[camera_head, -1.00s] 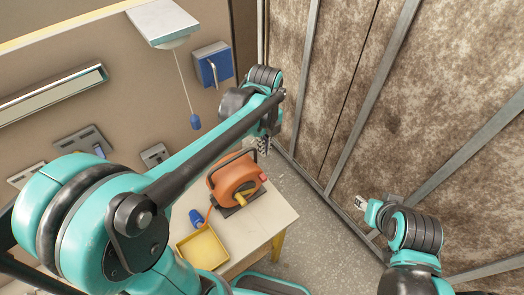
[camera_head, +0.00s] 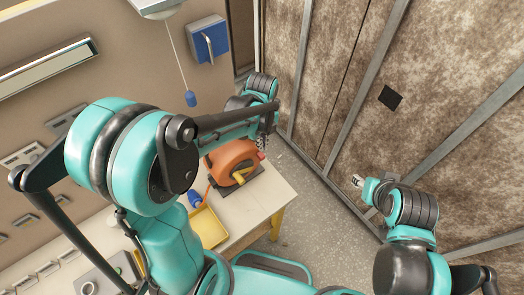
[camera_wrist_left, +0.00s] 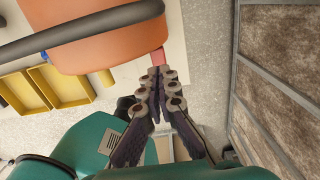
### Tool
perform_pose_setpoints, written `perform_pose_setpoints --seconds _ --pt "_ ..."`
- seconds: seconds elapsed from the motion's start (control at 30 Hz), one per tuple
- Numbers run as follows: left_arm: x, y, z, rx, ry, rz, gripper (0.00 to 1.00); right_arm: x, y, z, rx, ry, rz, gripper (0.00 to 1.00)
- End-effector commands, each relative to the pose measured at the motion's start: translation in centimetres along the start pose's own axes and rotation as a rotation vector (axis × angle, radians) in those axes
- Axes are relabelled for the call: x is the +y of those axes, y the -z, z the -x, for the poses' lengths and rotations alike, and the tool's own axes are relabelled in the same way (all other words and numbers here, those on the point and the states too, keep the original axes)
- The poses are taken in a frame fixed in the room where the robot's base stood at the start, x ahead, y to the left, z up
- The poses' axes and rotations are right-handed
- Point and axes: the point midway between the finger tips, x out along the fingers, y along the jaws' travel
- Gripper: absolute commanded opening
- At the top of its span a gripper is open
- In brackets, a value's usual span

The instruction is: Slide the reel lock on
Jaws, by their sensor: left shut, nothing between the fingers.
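The orange cable reel (camera_head: 228,158) stands on a light table, with a yellow handle (camera_head: 241,176) on its side. A small red block, which looks like the reel lock (camera_head: 261,155), sits at its right edge; it also shows in the left wrist view (camera_wrist_left: 159,57). My left gripper (camera_head: 263,147) is right by this red block. In the left wrist view its fingers (camera_wrist_left: 157,74) are shut with nothing between them, tips just short of the red block; whether they touch it I cannot tell. My right gripper (camera_head: 357,181) is far to the right, over the floor, too small to judge.
A yellow tray (camera_head: 207,227) and a blue plug (camera_head: 194,199) are on the table (camera_head: 265,200) left of the reel. A blue wall box (camera_head: 208,41) and a blue cord pull (camera_head: 191,99) are behind. The floor right of the table is clear.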

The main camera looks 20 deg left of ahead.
Motion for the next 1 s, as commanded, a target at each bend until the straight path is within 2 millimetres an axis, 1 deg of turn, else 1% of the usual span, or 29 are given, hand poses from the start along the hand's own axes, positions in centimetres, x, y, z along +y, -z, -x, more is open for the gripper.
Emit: perform_pose_setpoints --seconds 0.03,0.2,0.37,0.77,1.0 --pt "0.0 0.0 -1.1 0.0 0.0 0.0 0.0 0.0 -0.2 -0.2 0.0 0.0 0.0 0.4" --pt "0.0 0.0 -3.2 0.0 0.0 0.0 0.0 0.0 -0.4 -0.5 0.0 0.0 0.0 0.4" --pt "0.0 0.0 -4.0 0.0 0.0 0.0 0.0 0.0 -0.4 -0.6 0.0 0.0 0.0 0.4" --pt "0.0 0.0 -4.3 0.0 0.0 0.0 0.0 0.0 -0.6 -0.8 0.0 0.0 0.0 0.4" --pt "0.0 0.0 -7.1 0.0 0.0 0.0 0.0 0.0 -2.0 -2.8 0.0 0.0 0.0 0.4"
